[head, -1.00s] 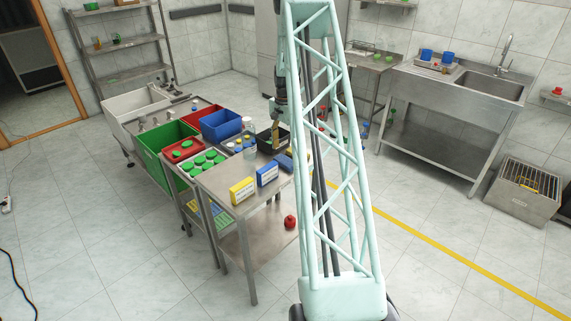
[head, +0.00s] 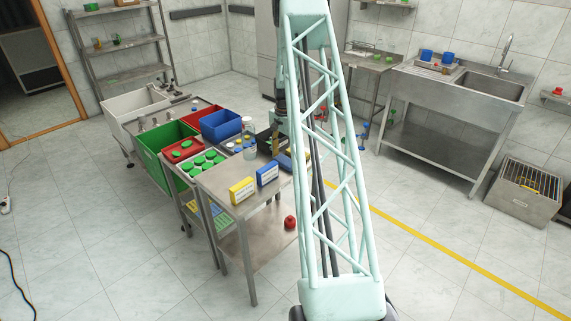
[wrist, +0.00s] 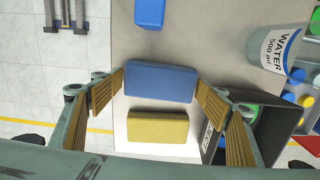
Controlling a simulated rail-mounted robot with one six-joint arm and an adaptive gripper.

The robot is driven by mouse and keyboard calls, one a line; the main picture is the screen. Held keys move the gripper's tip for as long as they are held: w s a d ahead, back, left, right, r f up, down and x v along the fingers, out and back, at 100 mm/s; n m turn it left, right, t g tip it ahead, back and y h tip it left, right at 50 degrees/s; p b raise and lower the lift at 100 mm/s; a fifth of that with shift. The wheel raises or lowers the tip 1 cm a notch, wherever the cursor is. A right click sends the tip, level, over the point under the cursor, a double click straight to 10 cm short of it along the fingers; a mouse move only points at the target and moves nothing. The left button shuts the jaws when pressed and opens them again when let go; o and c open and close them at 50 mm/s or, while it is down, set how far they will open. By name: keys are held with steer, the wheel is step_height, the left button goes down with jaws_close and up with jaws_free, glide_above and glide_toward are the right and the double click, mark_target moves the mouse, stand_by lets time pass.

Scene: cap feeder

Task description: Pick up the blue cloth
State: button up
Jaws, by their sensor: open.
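The blue cloth (wrist: 160,82) looks like a folded flat block on the steel table. In the wrist view it lies between the fingertips of my gripper (wrist: 161,90), which is open, with one finger towards each short end. I cannot tell how high the fingers are above the table. In the head view the cloth (head: 285,162) shows only partly, beside my mast. My gripper (head: 276,146) is above the far part of the table there, partly hidden by the mast.
A yellow folded block (wrist: 158,128) lies close beside the cloth. A black bin (wrist: 262,132) stands by the right finger, and a water bottle (wrist: 272,50) is at upper right. A blue box (head: 267,173) and a yellow box (head: 242,190) stand on the near table.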

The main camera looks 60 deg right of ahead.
mark_target(285, 160)
steer(key=c, duration=0.4)
steer(key=shift+r, duration=0.1)
steer(key=shift+r+p, duration=0.6)
steer(key=shift+r, duration=4.35)
steer(key=shift+w+a, duration=0.1)
steer(key=shift+a, duration=0.05)
steer(key=shift+c, duration=0.2)
